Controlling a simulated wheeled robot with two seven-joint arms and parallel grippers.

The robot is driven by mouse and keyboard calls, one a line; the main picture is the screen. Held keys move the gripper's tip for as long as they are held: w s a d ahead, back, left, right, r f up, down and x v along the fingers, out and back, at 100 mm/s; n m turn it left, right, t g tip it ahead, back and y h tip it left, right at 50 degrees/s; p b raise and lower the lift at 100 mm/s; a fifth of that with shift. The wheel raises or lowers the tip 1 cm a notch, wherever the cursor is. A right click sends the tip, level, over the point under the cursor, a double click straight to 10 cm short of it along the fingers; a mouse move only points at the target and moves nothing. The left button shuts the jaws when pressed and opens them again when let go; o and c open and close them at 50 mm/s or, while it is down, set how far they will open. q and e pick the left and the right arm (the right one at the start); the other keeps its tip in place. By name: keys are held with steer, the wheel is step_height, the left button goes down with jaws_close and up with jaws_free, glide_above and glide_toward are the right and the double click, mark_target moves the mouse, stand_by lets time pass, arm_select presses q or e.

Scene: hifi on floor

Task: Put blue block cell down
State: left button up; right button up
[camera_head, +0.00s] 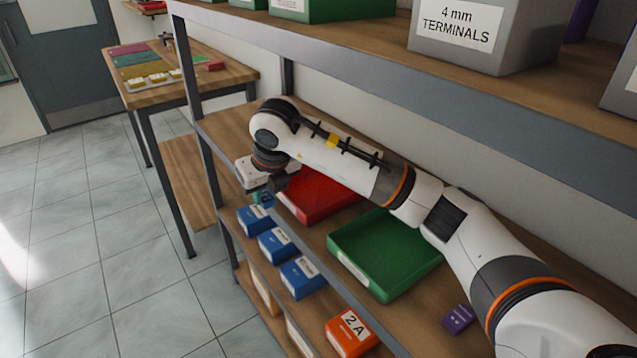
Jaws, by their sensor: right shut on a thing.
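My right gripper (264,188) reaches in from the right and points down at the far front end of the middle shelf (372,318). It is shut on a small blue block cell (263,198), which shows only partly under the fingers. I cannot tell whether that block touches the shelf. My left gripper is not in view.
A red tray (318,199) and a green tray (385,254) lie behind the row. An orange block (351,333) marked 2 A and a purple block (459,319) are nearer. The upper shelf (400,80) hangs above my arm. A wooden table (150,95) stands at the left.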

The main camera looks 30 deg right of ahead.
glide_above(317, 192)
steer(key=s+a, duration=0.1)
steer(key=shift+s+a+b, duration=0.2)
steer(key=shift+b, duration=0.15)
steer(key=shift+w+d, duration=0.1)
steer(key=shift+d, duration=0.6)
step_height(317, 192, down, 4)
steer(key=b, duration=0.3)
steer(key=shift+d+r, duration=0.1)
steer(key=shift+d, duration=0.05)
steer(key=shift+r, duration=0.15)
steer(key=o, duration=1)
